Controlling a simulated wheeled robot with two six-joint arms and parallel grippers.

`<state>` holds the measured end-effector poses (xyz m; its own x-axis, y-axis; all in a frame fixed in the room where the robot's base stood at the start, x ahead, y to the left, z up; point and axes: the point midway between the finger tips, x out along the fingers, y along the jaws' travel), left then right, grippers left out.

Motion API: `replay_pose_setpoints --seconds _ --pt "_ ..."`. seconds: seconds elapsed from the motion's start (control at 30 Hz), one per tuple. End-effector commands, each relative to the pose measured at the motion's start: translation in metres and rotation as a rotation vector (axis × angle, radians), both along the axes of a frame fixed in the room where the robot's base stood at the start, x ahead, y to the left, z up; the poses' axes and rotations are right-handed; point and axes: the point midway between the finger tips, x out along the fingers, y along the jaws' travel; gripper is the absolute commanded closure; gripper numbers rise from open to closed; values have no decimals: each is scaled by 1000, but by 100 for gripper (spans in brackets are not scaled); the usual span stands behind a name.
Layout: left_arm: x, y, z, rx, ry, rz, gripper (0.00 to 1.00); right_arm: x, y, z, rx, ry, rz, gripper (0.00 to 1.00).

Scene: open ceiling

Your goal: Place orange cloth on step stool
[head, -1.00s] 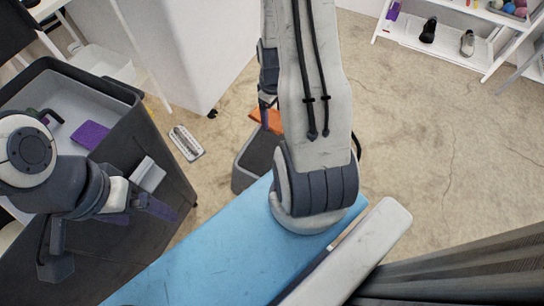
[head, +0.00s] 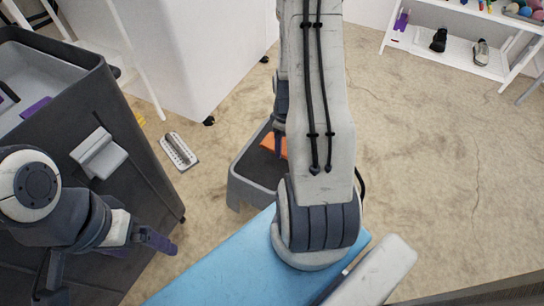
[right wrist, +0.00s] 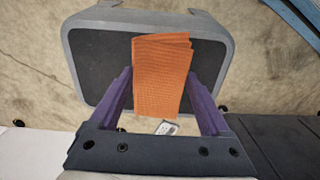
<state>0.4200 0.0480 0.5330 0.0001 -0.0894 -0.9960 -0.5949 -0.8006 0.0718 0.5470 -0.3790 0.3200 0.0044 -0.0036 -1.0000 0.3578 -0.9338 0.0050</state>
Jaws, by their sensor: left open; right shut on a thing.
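The orange cloth (right wrist: 163,70) is a folded, textured piece between the purple fingers of my right gripper (right wrist: 160,82), which is shut on it. In the right wrist view it overlaps the dark top of the grey-rimmed step stool (right wrist: 90,60); whether it touches the top is unclear. In the head view the stool (head: 243,188) stands on the floor, with the cloth (head: 268,143) over its top and partly hidden by my right arm. My right gripper (head: 279,150) is mostly hidden there. My left gripper (head: 158,242) is open and empty at lower left, away from the stool.
A dark grey cabinet with an open bin top (head: 75,100) stands at left. A pale slotted object (head: 179,151) lies on the floor left of the stool. A blue surface (head: 220,265) is in front. A white shelf (head: 460,55) holds shoes. Floor at right is clear.

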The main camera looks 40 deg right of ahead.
Motion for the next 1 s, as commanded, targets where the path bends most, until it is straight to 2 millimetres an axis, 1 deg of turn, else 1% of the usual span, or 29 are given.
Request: replay_pose_setpoints --seconds 0.03,0.17,0.27,0.4,0.63,0.7,0.83,1.0 --pt "0 0 -13 0 0 0 5 11 6 -13 -1 -1 7 73" --pt "0 0 -23 0 0 0 5 28 17 -23 -1 -1 4 73" --pt "0 0 -26 0 0 0 5 35 21 -26 0 0 2 73" --pt "0 0 -32 0 0 0 5 36 22 -33 0 0 -1 73" --pt "0 0 -59 0 0 0 5 36 22 -65 1 1 -2 73" --pt "0 0 -60 1 1 0 5 36 21 -68 0 0 -2 73" --pt "0 0 -57 0 0 0 5 36 21 -65 0 0 -2 73" --pt "0 0 -58 0 0 0 5 36 21 -67 0 0 -2 73"
